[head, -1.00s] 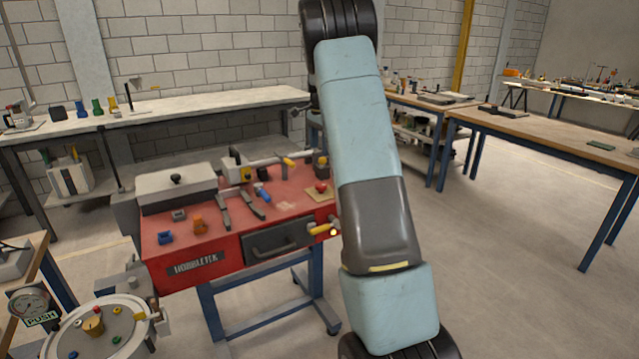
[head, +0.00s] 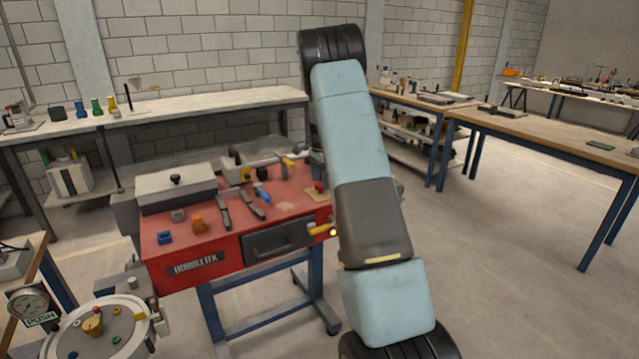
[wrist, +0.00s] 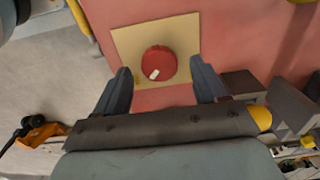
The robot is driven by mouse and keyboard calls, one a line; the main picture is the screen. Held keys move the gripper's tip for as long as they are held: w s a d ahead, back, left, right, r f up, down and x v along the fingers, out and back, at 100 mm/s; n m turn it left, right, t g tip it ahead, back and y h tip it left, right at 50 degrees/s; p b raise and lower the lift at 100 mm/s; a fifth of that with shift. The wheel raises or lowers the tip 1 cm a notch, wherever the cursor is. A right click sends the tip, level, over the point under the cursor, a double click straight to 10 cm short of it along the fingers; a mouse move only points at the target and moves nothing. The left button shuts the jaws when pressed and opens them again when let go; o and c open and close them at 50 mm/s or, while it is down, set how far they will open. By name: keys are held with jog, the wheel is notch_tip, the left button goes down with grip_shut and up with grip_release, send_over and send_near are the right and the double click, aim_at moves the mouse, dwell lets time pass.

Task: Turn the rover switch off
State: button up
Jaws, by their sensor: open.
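The rover switch appears to be the round red knob (wrist: 159,62) with a white mark, set on a square tan plate (wrist: 126,38). It stands on the red top of the workbench, and in the head view the small red knob (head: 319,187) shows near the bench's right end. My gripper (wrist: 160,70) is open in the wrist view. Its two dark fingers lie to the left and right of the knob, with a gap on each side. I cannot tell their height over the plate. In the head view my arm hides the gripper.
The red bench (head: 285,204) carries a grey lidded box (head: 176,187), dark tools, and small blue and orange blocks. A yellow handle (head: 320,230) sticks out at its front right corner. A round white-topped device (head: 100,335) stands at the lower left.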

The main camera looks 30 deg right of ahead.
jog(key=shift+f, duration=0.85)
jog(key=c, duration=1)
jog(key=shift+a, duration=0.15)
jog(key=shift+c, duration=0.3)
